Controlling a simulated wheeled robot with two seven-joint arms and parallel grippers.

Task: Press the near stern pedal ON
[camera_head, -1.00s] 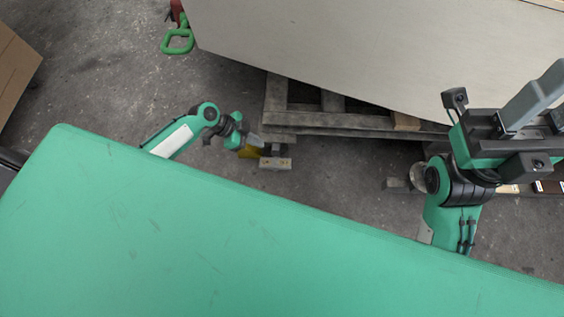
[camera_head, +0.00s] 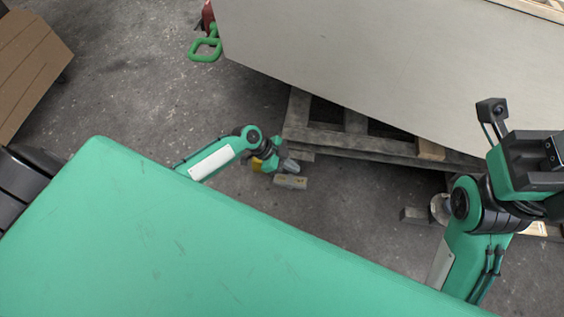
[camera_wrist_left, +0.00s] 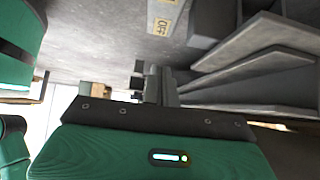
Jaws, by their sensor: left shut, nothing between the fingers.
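The near stern pedal, a small grey block with yellow markings (camera_head: 290,182), lies on the floor beside the pallet in the head view. In the left wrist view a yellow label reading OFF (camera_wrist_left: 163,22) shows at the top edge. My left gripper (camera_head: 291,165) is shut and empty, pointing down just behind the pedal; whether it touches is unclear. Its dark fingers also show in the left wrist view (camera_wrist_left: 154,82). The body of my right gripper (camera_head: 530,158) is at the right edge, with its fingers not visible.
A large pale plywood hull panel (camera_head: 390,65) rests on a wooden pallet (camera_head: 340,140) behind the pedal. A green handle (camera_head: 206,46) on a red part hangs at the hull's left corner. A brown slatted wooden thing (camera_head: 30,75) stands far left. Grey concrete floor is open between.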

